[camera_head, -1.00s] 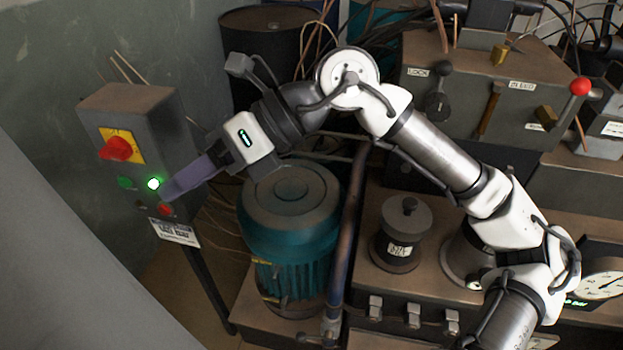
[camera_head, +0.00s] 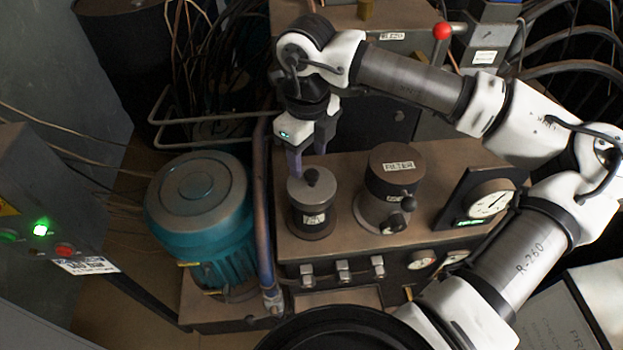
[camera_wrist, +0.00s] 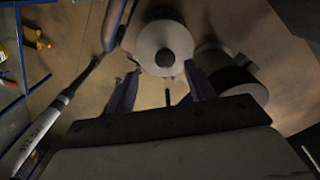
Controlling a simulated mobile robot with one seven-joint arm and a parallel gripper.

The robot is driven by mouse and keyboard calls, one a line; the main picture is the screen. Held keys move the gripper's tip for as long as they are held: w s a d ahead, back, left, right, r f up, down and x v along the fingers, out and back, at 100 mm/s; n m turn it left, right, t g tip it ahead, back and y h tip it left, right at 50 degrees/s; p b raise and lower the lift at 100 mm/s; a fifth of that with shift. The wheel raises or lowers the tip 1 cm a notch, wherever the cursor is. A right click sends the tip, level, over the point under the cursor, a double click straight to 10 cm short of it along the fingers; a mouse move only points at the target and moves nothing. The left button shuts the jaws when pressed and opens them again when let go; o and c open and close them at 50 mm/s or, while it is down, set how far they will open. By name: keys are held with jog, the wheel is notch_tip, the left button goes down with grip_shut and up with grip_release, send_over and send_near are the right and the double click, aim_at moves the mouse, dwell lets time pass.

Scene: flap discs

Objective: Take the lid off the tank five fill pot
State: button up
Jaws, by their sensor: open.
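The fill pot (camera_head: 313,218) is a dark cylinder with a small white label, too small to read surely. Its round grey lid (camera_head: 297,188) has a dark knob on top and sits on the pot. In the wrist view, the lid (camera_wrist: 150,38) and its knob (camera_wrist: 165,58) show just beyond my fingertips. My gripper (camera_head: 308,164) is open and empty, pointing down close above and behind the lid. One finger overlaps the lid's back edge in the head view; I cannot tell whether it touches. In the wrist view, the fingers of my gripper (camera_wrist: 161,82) are spread.
A FILTER housing (camera_head: 388,165) stands close right of the pot, with a gauge (camera_head: 490,203) beyond it. A teal motor (camera_head: 200,215) and an upright pipe (camera_head: 263,210) stand left. A control box (camera_head: 40,200) is far left.

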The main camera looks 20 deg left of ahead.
aim_at(312, 173)
jog(key=shift+w+d+f+p, duration=0.15)
jog(key=shift+f+p, duration=0.45)
jog(key=shift+f, duration=0.95)
jog(key=shift+w+d+f+p, duration=0.15)
jog(key=shift+f+p, duration=0.4)
jog(key=shift+f, duration=0.95)
jog(key=shift+c, duration=0.4)
jog(key=c, duration=1)
jog(key=shift+c, duration=0.2)
jog(key=shift+r, duration=0.1)
notch_tip(312, 173, up, 20)
jog(key=b, duration=0.3)
